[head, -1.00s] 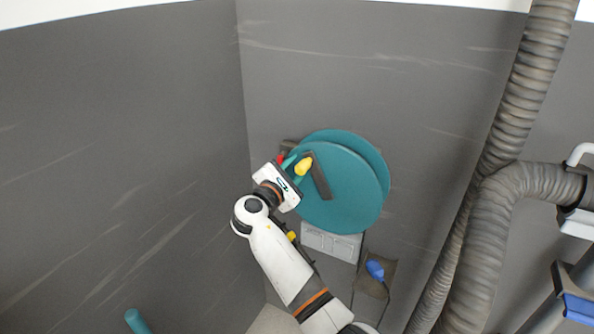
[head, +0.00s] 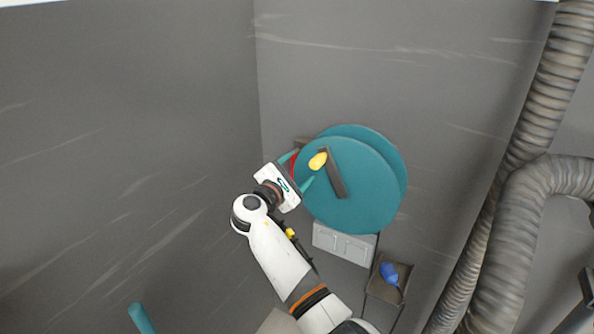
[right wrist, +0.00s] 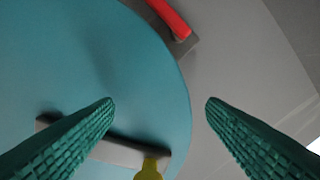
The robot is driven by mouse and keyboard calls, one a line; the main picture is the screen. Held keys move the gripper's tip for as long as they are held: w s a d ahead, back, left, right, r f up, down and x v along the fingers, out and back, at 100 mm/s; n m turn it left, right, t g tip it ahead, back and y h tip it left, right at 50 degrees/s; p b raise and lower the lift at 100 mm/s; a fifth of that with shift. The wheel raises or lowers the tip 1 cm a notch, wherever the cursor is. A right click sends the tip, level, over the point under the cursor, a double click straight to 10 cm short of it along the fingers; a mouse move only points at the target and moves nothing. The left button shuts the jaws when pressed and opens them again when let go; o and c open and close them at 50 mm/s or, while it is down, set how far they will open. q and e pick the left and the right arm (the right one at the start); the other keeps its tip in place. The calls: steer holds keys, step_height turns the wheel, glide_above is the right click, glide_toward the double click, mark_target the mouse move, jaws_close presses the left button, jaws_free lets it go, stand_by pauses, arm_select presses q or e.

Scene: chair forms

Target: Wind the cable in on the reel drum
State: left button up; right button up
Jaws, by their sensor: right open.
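The teal reel drum (head: 370,195) stands against the back wall, its round face towards me. A dark crank arm (head: 336,178) with a yellow knob (head: 318,161) sits on that face; the knob also shows in the right wrist view (right wrist: 149,168). My right gripper (head: 301,171) is open and empty, just left of the knob and apart from it. In the right wrist view its fingers (right wrist: 160,104) are spread over the drum's rim. A teal finger-like tip (head: 141,319) at bottom left looks like my left gripper; its jaws are hidden. I cannot make out the cable on the drum.
A red lever (right wrist: 170,18) is beside the drum's rim. A light grey box (head: 343,242) is below the drum. A blue plug (head: 390,273) lies in a dark holder (head: 386,292). Thick ribbed hoses (head: 530,215) run down the right side. The left wall is bare.

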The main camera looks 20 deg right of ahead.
steer(key=shift+s+a+p, duration=0.25)
steer(key=shift+a+p, duration=0.05)
steer(key=shift+a, duration=0.05)
steer(key=p+v, duration=0.3)
steer(key=v, duration=0.6)
steer(key=shift+s, duration=0.15)
steer(key=shift+a+f, duration=0.1)
steer(key=shift+f, duration=0.05)
